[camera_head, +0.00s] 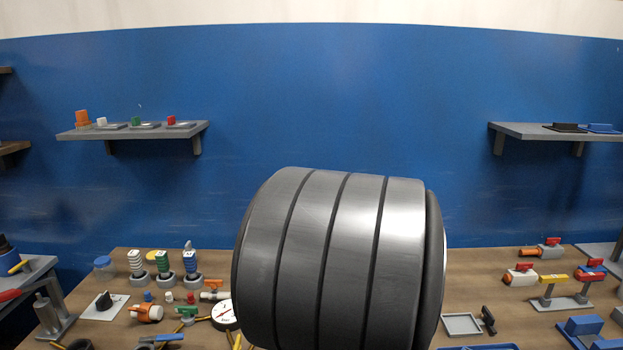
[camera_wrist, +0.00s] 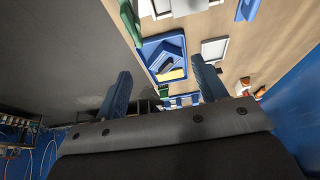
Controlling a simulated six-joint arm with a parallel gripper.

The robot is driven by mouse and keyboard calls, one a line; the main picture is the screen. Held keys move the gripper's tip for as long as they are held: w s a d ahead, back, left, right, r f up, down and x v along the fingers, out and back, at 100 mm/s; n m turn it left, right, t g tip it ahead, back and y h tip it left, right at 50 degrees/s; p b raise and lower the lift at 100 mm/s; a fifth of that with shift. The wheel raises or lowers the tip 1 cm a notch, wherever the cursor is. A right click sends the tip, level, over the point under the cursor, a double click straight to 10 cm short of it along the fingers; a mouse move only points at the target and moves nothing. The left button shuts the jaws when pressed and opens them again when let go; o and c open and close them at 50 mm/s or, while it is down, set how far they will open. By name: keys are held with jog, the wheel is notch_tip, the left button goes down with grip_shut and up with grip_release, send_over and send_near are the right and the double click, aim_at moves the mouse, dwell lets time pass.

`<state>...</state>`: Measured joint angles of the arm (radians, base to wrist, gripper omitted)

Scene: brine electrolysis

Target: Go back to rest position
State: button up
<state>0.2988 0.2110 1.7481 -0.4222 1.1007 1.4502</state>
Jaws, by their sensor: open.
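My gripper (camera_wrist: 160,67) shows in the wrist view, with its two blue fingers spread wide apart. Nothing is between the fingers. Beyond them is a blue tray (camera_wrist: 149,48) with blue and yellow pieces in it, lying on the wooden table. I cannot tell how high the fingers are above the table. In the head view my grey arm link fills the lower middle, and the gripper does not show there.
The wooden table (camera_head: 502,310) holds valves, a pressure gauge (camera_head: 225,315) and small parts at left, and valves and trays at right. A left shelf (camera_head: 150,132) and a right shelf (camera_head: 520,131) hang on the blue wall. My arm hides the table's middle.

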jog(key=s+d+r, duration=0.3)
jog(key=s, duration=0.1)
jog(key=w+d+f+n+t+y, duration=0.3)
jog(key=w+d+f+n, duration=0.4)
jog(key=d+n, duration=0.3)
jog(key=shift+f+n+t, duration=0.15)
jog(key=shift+n+t, duration=0.45)
jog(key=shift+n, duration=1.8)
jog(key=shift+w, duration=0.1)
jog(key=shift+a, duration=0.1)
jog(key=shift+s+a+r+m+g+h, duration=0.15)
jog(key=shift+s+a+r+m+h, duration=0.2)
jog(key=shift+a+m, duration=0.5)
jog(key=shift+s+a+r+m+g+h, duration=0.1)
jog(key=shift+s+a+r+m+h, duration=0.25)
jog(key=shift+a+m, duration=0.5)
jog(key=shift+s+a+r+m+g+h, duration=0.2)
jog(key=shift+s+a+r+m, duration=0.4)
jog(key=shift+m, duration=0.4)
jog(key=shift+w+a+f, duration=0.1)
